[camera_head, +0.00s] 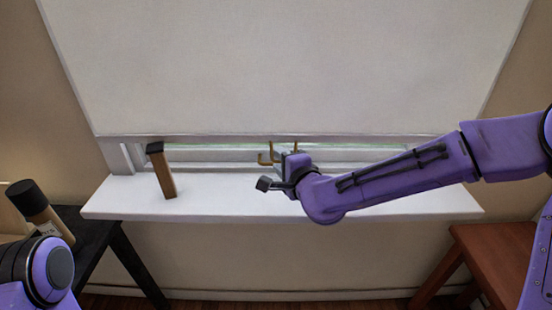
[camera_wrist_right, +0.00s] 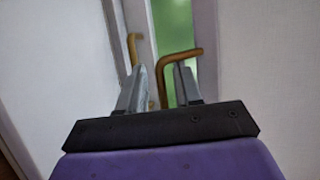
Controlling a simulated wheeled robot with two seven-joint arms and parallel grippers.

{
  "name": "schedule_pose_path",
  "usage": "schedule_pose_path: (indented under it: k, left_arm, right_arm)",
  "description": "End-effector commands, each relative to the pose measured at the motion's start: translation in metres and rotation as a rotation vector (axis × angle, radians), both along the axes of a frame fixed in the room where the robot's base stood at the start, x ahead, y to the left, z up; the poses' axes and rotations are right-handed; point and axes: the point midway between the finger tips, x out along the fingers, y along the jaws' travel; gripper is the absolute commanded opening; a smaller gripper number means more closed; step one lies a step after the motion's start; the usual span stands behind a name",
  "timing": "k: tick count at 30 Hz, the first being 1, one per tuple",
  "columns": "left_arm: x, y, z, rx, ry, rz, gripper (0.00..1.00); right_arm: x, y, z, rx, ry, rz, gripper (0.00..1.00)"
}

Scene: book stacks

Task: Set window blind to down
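The white window blind (camera_head: 290,70) hangs low across the window. Its straight bottom edge is a little above the sill, and a narrow strip of window shows below it. Two brass handles are at that strip, one bent handle (camera_head: 265,155) plainest; I cannot tell what they are fixed to. My right gripper (camera_head: 292,158) is at these handles. In the right wrist view its fingers (camera_wrist_right: 160,90) are apart, with a bent brass handle (camera_wrist_right: 182,56) reaching between them. Another brass handle (camera_wrist_right: 133,50) is behind the left finger. My left gripper is out of view.
The white sill (camera_head: 220,195) is mostly clear. A brown block-like object with a black top (camera_head: 162,172) stands on it at left. A black table (camera_head: 90,235) with a black-capped bottle (camera_head: 35,203) is at left, and a reddish wooden table (camera_head: 490,250) at right.

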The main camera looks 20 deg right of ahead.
Motion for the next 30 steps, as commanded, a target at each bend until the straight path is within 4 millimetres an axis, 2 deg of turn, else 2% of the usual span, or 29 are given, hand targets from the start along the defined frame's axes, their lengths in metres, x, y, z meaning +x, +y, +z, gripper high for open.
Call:
schedule_pose_path:
  k: [5, 6, 8, 9, 16, 24, 30]
  left_arm:
    - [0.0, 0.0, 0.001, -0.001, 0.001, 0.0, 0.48]
    - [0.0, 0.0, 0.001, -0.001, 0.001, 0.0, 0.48]
    - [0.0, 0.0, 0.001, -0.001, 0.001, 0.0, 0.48]
    - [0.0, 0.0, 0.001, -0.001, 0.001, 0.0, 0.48]
    - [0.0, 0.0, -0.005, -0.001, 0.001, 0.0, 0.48]
    - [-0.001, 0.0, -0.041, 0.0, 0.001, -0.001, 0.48]
    - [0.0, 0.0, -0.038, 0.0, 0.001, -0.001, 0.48]
  right_arm:
    - [-0.003, -0.007, 0.002, -0.002, -0.004, -0.009, 0.35]
    - [-0.004, -0.009, 0.002, -0.002, -0.004, -0.012, 0.22]
    - [-0.004, -0.01, 0.002, -0.003, -0.003, -0.015, 0.02]
    - [-0.004, -0.011, 0.002, -0.002, -0.002, -0.016, 0.0]
    - [-0.004, -0.012, -0.005, -0.001, -0.001, -0.019, 0.0]
    - [-0.004, -0.012, -0.051, 0.0, 0.0, -0.022, 0.0]
    - [-0.003, -0.012, -0.047, 0.001, -0.003, -0.023, 0.0]
